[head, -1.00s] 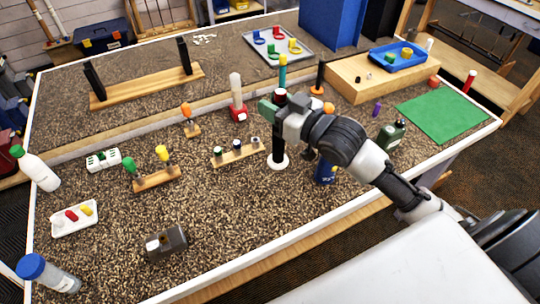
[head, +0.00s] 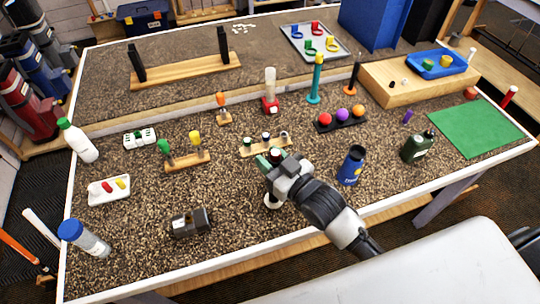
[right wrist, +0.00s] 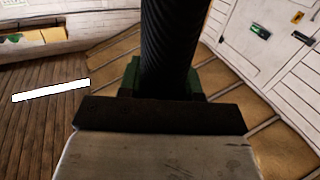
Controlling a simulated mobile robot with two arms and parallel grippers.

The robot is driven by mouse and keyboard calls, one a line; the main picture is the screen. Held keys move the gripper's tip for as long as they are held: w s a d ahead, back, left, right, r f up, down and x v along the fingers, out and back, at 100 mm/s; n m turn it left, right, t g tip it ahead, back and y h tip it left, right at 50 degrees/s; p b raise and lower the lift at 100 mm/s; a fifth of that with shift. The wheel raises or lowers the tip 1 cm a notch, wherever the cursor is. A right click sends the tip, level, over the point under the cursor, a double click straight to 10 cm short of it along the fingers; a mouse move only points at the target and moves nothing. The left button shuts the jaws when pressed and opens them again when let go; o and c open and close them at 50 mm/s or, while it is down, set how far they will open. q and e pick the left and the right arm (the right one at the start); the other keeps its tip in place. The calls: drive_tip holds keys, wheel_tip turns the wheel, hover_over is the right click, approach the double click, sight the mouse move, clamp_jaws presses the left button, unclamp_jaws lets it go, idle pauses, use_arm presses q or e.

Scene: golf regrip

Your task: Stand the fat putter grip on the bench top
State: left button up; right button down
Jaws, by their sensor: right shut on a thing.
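The fat putter grip is a thick black ridged cylinder, which in the right wrist view (right wrist: 168,45) stands up between the green jaws. In the head view my right gripper (head: 275,162) is shut on it near its top, at the front middle of the bench. The gripper hides most of its length. A pale round lower end (head: 271,201) shows below the gripper. The grip looks about upright. I cannot tell whether its lower end touches the bench top (head: 240,265). My left gripper is not in view.
A wooden rack with short cylinders (head: 265,145) stands just behind the gripper. A dark grey vise-like block (head: 191,222) lies to the left.

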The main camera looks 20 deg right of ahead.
drive_tip(key=c, duration=0.8)
unclamp_jaws()
drive_tip(key=shift+f, duration=0.1)
drive_tip(key=shift+o, duration=0.2)
drive_tip(key=b+v, duration=0.3)
drive_tip(key=v, duration=0.9)
